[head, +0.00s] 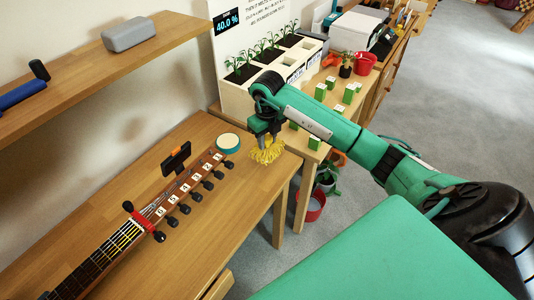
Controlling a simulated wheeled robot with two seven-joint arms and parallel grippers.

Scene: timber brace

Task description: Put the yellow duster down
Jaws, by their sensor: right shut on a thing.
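The yellow duster (267,152) is a fluffy yellow bundle near the back right corner of the wooden table. My right gripper (265,139) is directly above it, pointing down, with its fingers shut on the duster. The duster is at or just above the table top; I cannot tell whether it bears on the wood. My left gripper is not in view.
A guitar neck (150,218) with a clip-on tuner (177,158) lies along the wooden table (245,195). A round teal-rimmed tin (228,142) stands left of the duster. Planters (262,85) and small green boxes (315,143) stand on the table behind.

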